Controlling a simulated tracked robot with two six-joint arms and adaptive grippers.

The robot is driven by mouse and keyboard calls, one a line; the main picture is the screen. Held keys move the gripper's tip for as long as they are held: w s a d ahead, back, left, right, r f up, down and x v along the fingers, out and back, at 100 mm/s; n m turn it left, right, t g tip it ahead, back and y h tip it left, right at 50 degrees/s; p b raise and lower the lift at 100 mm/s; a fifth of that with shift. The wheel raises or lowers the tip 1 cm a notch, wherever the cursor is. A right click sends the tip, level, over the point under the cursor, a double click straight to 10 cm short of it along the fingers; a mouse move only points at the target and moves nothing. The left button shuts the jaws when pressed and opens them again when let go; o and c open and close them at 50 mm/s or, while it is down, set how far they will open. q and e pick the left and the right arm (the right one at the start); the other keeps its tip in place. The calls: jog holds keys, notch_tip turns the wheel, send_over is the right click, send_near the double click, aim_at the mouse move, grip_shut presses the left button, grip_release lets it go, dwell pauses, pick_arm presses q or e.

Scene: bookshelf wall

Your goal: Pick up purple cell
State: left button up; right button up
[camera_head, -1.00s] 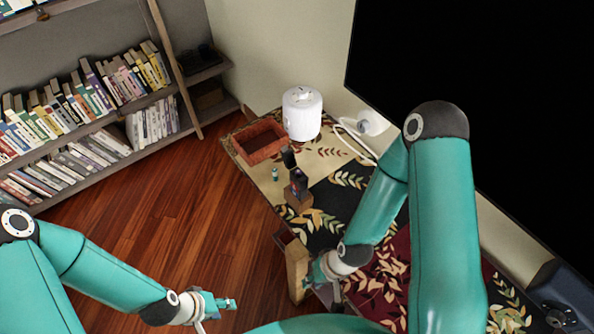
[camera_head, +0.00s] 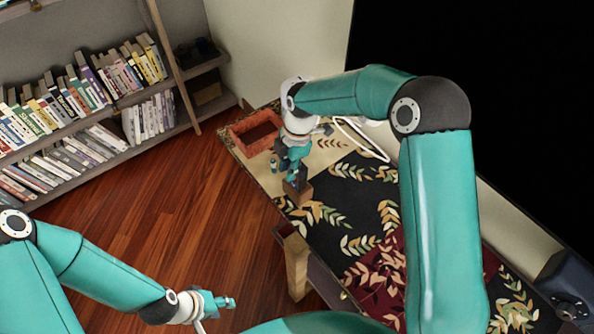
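I cannot make out a clearly purple cell. A wooden block (camera_head: 299,197) on the patterned cloth carries a small dark item, largely covered by my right gripper (camera_head: 290,172). This gripper points down over the block, beside the red-brown box; whether its fingers hold anything is too small to tell. My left gripper (camera_head: 222,302) hangs low over the wooden floor, away from the table, with its fingers too small to judge.
The red-brown open box (camera_head: 237,138) stands at the table's far left corner. A white looped cable (camera_head: 360,143) lies to the right. A bookshelf (camera_head: 118,158) stands left and a large black screen (camera_head: 530,110) right.

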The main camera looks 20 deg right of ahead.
jog(key=w+d+r+n+h+b, duration=0.25)
jog(key=r+n, duration=0.75)
jog(key=r, duration=0.6)
jog(key=shift+y, duration=0.25)
jog(key=f, duration=1)
jog(key=shift+d+f+p, duration=0.2)
jog(key=shift+d+p, duration=0.15)
jog(key=shift+p, duration=0.05)
notch_tip(320, 180, down, 4)
jog(key=shift+d+f+p, duration=0.1)
jog(key=shift+f+p, duration=0.1)
jog(key=shift+p, duration=0.4)
jog(key=shift+f, duration=0.5)
grip_shut()
